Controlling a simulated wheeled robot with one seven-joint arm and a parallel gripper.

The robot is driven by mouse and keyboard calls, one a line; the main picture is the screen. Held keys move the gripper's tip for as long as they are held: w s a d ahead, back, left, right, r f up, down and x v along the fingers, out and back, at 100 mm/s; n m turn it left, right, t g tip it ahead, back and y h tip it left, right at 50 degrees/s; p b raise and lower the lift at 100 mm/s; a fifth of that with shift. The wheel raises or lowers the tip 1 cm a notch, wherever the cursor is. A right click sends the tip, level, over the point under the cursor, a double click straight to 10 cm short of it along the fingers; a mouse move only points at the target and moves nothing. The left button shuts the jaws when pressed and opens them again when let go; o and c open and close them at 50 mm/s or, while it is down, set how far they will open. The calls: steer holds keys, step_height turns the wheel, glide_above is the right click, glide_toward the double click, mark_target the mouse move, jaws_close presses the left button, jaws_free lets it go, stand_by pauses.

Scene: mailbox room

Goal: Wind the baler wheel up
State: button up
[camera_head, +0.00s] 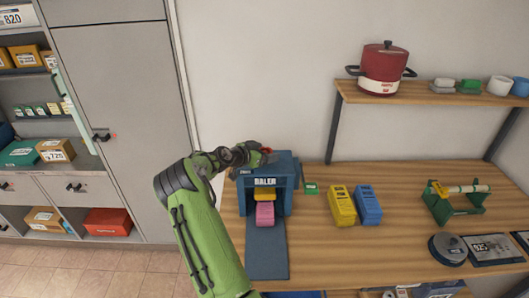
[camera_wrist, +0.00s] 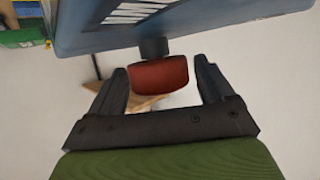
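The blue baler (camera_head: 283,168) with its "BALER" label stands on the wooden table. A yellow block (camera_head: 264,196) and a pink block (camera_head: 265,214) show in its front opening. My gripper (camera_head: 262,156) is at the baler's top left and hides part of it. In the wrist view, a red handle (camera_wrist: 158,74) on a dark stem sticks out from the blue baler body (camera_wrist: 205,22). My gripper (camera_wrist: 160,82) is open, with one finger on each side of the red handle. Small gaps show between the fingers and the handle. The full wheel is not clear in either view.
A green tag (camera_head: 311,188), a yellow box (camera_head: 341,205) and a blue box (camera_head: 368,205) stand right of the baler. A green roll holder (camera_head: 455,200) is farther right. A shelf (camera_head: 430,97) bears a red pot (camera_head: 384,70). Grey cabinets (camera_head: 115,90) are at left.

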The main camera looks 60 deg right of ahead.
steer(key=c, duration=0.8)
steer(key=shift+f+b, duration=0.1)
steer(key=shift+b, duration=0.4)
steer(key=shift+f+n+t+b, duration=0.15)
steer(key=shift+n+t+b, duration=0.6)
steer(key=shift+b, duration=0.2)
steer(key=n+t+b, duration=0.2)
steer(key=t+b, duration=0.1)
steer(key=shift+s+h+b, duration=0.15)
steer(key=shift+h+b, duration=0.15)
steer(key=shift+b, duration=0.05)
steer(key=n+t+y+b, duration=0.1)
steer(key=n+t+b, duration=0.2)
steer(key=n+t, duration=0.1)
steer(key=shift+t+b, duration=0.35)
steer(key=shift+t, duration=0.1)
steer(key=shift+r+n+t+y+b, duration=0.2)
steer(key=shift+n+t+y+b, duration=0.7)
steer(key=shift+n+t, duration=0.55)
